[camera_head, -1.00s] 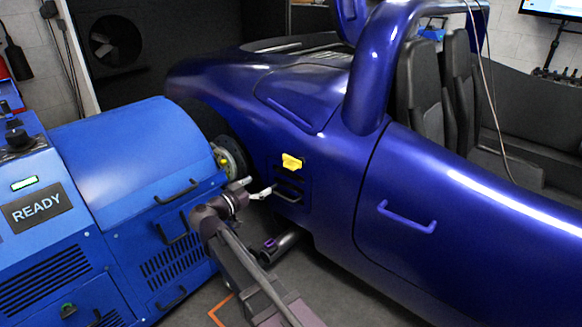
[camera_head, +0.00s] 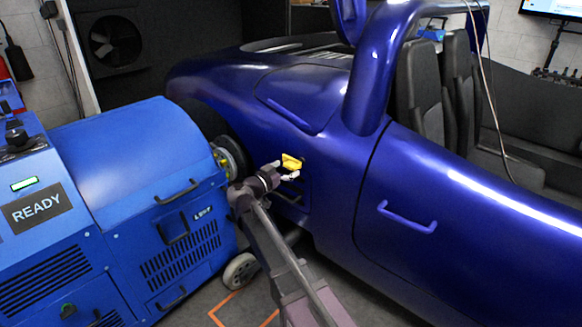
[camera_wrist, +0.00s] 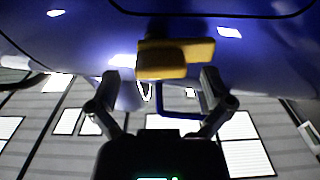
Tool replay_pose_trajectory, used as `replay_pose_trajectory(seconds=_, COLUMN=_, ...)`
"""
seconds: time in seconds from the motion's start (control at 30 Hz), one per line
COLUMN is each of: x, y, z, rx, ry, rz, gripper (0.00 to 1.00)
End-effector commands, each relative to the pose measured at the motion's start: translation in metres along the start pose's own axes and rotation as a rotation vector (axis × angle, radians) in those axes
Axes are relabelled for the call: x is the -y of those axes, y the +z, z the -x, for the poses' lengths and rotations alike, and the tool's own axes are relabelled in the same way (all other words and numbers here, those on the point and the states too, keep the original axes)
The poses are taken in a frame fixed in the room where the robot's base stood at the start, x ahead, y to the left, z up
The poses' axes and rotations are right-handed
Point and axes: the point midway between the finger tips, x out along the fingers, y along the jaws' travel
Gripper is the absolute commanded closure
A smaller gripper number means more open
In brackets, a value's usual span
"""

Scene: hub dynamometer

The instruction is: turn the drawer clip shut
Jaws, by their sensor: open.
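The drawer clip is a yellow block (camera_head: 291,161) on the side of the blue car, just above a dark recessed panel with handles. In the wrist view the yellow clip (camera_wrist: 175,58) sits at upper middle, ahead of the fingertips. My gripper (camera_head: 286,173) is at the car's side, just below and in front of the clip. In the wrist view my gripper (camera_wrist: 156,82) is open, one finger to each side of the clip's lower edge. I cannot tell whether either finger touches it.
The blue dynamometer cabinet (camera_head: 140,160) with a READY sign (camera_head: 36,208) stands left of my arm. The hub coupling (camera_head: 228,158) joins it to the car (camera_head: 330,130). A caster wheel (camera_head: 240,270) shows on the floor by the cabinet. The car's door handle (camera_head: 407,217) sticks out at right.

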Motion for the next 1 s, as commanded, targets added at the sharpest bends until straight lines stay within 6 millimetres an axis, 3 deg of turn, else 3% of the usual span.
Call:
replay_pose_trajectory(seconds=0.2, x=0.000, y=0.000, z=-0.014, rx=0.000, ry=0.001, rz=0.000, gripper=0.00)
replay_pose_trajectory(seconds=0.53, x=0.000, y=0.000, z=-0.016, rx=0.000, ry=0.000, rz=0.000, gripper=0.00)
replay_pose_trajectory(seconds=0.57, x=-0.001, y=0.000, z=-0.016, rx=0.000, ry=0.001, rz=0.000, gripper=0.03)
replay_pose_trajectory(seconds=0.83, x=-0.001, y=0.000, z=-0.016, rx=0.000, ry=0.001, rz=0.000, gripper=0.82)
replay_pose_trajectory(seconds=1.0, x=-0.003, y=0.000, z=-0.017, rx=0.000, ry=0.004, rz=0.001, gripper=0.82)
